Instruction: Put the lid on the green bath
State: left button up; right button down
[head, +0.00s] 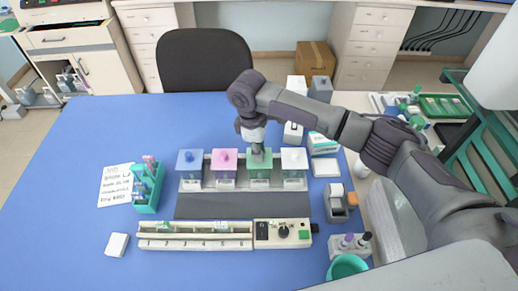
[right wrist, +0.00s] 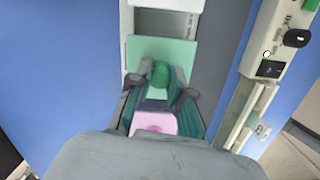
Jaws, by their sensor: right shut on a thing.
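The green lid (head: 263,161) is at the green bath (head: 260,181), third from the left in a row of baths. My right gripper (head: 257,149) points down and is shut on the lid's knob. In the right wrist view, the fingers (right wrist: 160,85) close on the round green knob, and the flat lid (right wrist: 140,49) spreads beyond it. The lid looks roughly over the bath, but I cannot tell whether it rests on the rim. My left gripper is not in view.
Blue (head: 191,160), pink (head: 224,162) and white (head: 294,158) lids top the neighbouring baths. A long cream device (head: 195,244) lies in front, past a dark grey mat (head: 242,206). A teal rack (head: 149,197) stands left. The blue table is clear at far left.

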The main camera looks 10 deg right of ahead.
jog(key=shift+f, duration=0.2)
dwell(0.6)
jog(key=c, duration=1)
grip_release()
jog(key=shift+r, duration=0.1)
jog(key=r, duration=0.4)
jog(key=a+r, duration=0.1)
jog(key=r, duration=0.6)
jog(key=shift+w+a+r, duration=0.2)
jog(key=shift+w+r, duration=0.1)
jog(key=shift+r, duration=0.05)
